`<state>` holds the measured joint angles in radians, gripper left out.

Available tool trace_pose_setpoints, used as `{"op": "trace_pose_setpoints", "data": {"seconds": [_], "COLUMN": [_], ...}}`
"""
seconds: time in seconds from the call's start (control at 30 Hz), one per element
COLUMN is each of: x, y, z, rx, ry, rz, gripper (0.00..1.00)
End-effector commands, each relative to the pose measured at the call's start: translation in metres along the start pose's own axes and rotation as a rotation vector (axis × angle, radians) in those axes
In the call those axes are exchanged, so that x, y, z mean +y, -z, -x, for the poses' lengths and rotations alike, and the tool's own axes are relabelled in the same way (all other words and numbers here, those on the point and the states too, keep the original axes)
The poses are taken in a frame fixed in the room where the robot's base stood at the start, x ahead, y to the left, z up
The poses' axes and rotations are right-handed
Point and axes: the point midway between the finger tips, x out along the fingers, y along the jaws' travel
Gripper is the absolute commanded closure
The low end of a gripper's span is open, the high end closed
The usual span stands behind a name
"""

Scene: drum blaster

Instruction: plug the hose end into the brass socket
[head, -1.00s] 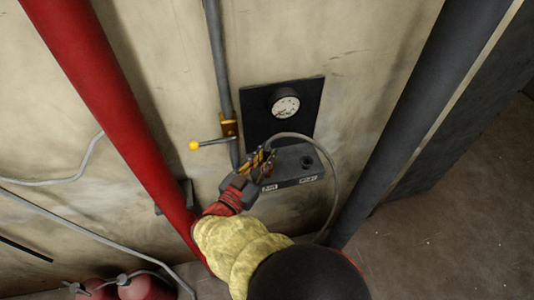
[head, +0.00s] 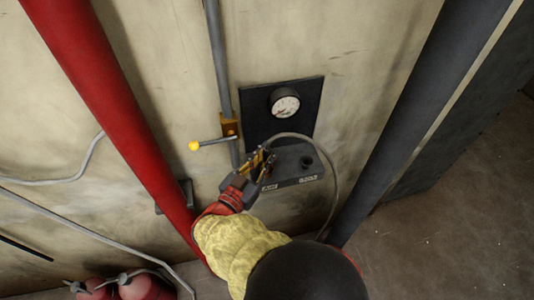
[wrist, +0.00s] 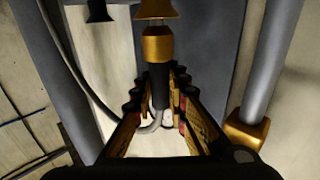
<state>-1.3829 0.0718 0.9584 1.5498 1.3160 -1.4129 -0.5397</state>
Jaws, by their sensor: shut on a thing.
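My gripper (head: 262,160) is shut on the hose end (wrist: 160,85), which has a black body, a brass collar and a thin silver tip. In the wrist view the fingers (wrist: 158,92) lie on both sides of the black body. The flared brass socket (wrist: 156,9) is at the top edge, in line with the tip. The tip meets the socket's mouth in the picture; I cannot tell whether it is inside. In the head view my gripper covers the hose end and the socket. The grey hose (head: 333,180) arcs right and down from my gripper.
A grey labelled box (head: 298,178) with a dark round fitting (head: 306,162) is beside my gripper. Behind it is a black panel with a gauge (head: 285,103). A yellow-knobbed valve lever (head: 212,142) is at left. Red (head: 105,105) and dark (head: 425,110) pipes flank the area.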

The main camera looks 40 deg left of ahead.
Motion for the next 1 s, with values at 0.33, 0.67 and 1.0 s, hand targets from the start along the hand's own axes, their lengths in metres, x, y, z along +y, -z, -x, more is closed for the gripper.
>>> {"op": "trace_pose_setpoints", "data": {"seconds": [0.33,0.67,1.0], "x": [-0.0001,-0.0002,-0.0002], "y": [0.0007,-0.0012,-0.0074], "z": [-0.0001,-0.0001,-0.0002], "rx": [0.001,0.001,0.001], "ry": [0.0,0.0,0.0], "rz": [-0.001,-0.001,0.0], "gripper": [1.0,1.0,1.0]}}
